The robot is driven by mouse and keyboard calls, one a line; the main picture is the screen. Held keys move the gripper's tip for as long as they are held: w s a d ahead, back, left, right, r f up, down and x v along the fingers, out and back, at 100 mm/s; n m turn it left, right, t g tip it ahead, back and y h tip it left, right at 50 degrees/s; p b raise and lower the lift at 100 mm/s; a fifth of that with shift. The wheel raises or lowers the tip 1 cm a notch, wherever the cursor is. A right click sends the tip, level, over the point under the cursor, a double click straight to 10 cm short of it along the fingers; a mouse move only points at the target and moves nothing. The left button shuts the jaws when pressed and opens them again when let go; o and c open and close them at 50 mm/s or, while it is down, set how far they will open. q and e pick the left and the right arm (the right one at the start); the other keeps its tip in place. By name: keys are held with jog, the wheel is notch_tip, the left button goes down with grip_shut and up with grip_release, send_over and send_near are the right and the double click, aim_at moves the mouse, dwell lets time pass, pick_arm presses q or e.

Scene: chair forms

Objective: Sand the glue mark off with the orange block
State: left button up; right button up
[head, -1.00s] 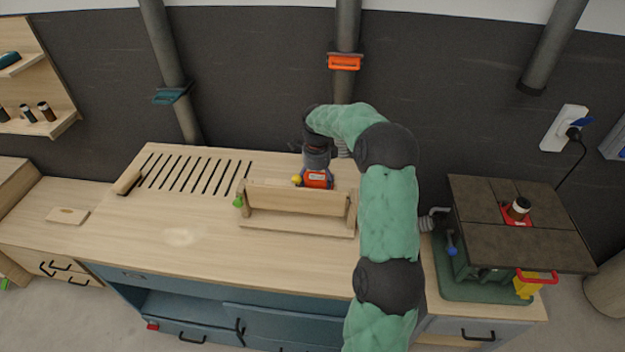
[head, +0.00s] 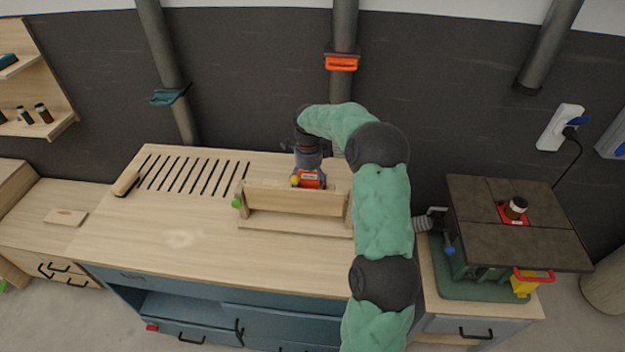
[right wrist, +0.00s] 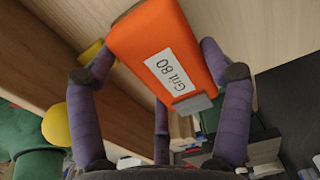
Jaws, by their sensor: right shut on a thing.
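My right gripper (head: 306,170) is shut on the orange block (head: 312,180), behind the wooden form on the bench. In the right wrist view the orange block (right wrist: 168,48) sits between the purple fingers, with a white "Grit 80" label facing the camera and pale wood close beyond it. The wooden form (head: 294,198) is an upright board on a base with end posts. A faint pale patch (head: 181,239) lies on the bench top left of the form; I cannot tell whether it is the glue mark. Whether the block touches wood is hidden. My left gripper is not in view.
A green knob (head: 237,203) sits at the form's left end. A yellow ball (right wrist: 56,125) shows beside the gripper. A dark-topped machine (head: 520,225) stands right of the bench. The bench's front left is clear; slots (head: 192,173) lie behind.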

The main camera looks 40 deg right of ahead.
jog(key=shift+s+d+f, duration=0.1)
jog(key=shift+s+d, duration=0.8)
jog(key=shift+s, duration=0.25)
jog(key=shift+r+p, duration=2.85)
jog(key=shift+r, duration=1.65)
